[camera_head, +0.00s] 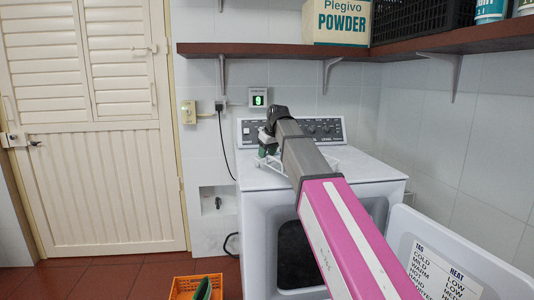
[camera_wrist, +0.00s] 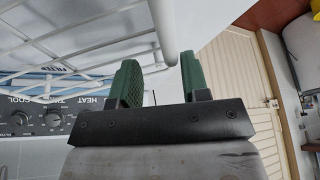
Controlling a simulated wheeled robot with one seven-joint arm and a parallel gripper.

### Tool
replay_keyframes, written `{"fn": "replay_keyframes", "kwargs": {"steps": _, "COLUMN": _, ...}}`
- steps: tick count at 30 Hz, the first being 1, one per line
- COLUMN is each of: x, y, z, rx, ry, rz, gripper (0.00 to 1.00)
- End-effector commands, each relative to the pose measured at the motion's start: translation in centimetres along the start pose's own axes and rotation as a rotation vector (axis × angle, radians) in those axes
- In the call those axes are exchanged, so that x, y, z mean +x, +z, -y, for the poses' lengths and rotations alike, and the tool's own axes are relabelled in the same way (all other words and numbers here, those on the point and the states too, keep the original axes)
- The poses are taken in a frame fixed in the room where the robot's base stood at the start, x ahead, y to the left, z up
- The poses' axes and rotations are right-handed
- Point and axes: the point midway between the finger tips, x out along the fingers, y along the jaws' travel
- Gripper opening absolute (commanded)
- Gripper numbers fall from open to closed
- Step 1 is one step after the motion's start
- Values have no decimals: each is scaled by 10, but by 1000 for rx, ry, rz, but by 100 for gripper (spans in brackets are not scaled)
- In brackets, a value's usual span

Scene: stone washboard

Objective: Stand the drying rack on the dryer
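The drying rack (camera_head: 324,158) is a white wire frame. In the head view it is on or just above the white dryer's top (camera_head: 362,168), partly hidden behind my arm; I cannot tell whether it rests there. My gripper (camera_head: 268,146), with green fingers, is over the dryer's left rear, near the control panel. In the wrist view the rack's wires (camera_wrist: 75,45) spread to the left, and a thick white bar (camera_wrist: 168,30) ends between my fingers (camera_wrist: 158,78). The fingers stand apart, with a gap visible beside the bar.
The dryer's front door (camera_head: 455,262) hangs open to the right. A shelf (camera_head: 290,50) above holds a powder box (camera_head: 337,22) and a black crate (camera_head: 420,18). An orange basket (camera_head: 188,287) is on the floor. A louvred door (camera_head: 95,130) is at left.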

Motion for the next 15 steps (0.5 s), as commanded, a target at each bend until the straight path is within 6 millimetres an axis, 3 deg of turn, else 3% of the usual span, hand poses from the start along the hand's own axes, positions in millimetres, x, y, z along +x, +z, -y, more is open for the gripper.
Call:
{"fn": "replay_keyframes", "kwargs": {"steps": 9, "x": -2, "y": 0, "z": 0, "rx": 1, "ry": -1, "rz": 0, "gripper": 41}}
{"fn": "replay_keyframes", "kwargs": {"steps": 15, "x": -24, "y": 0, "z": 0, "rx": 1, "ry": 0, "rz": -2, "gripper": 41}}
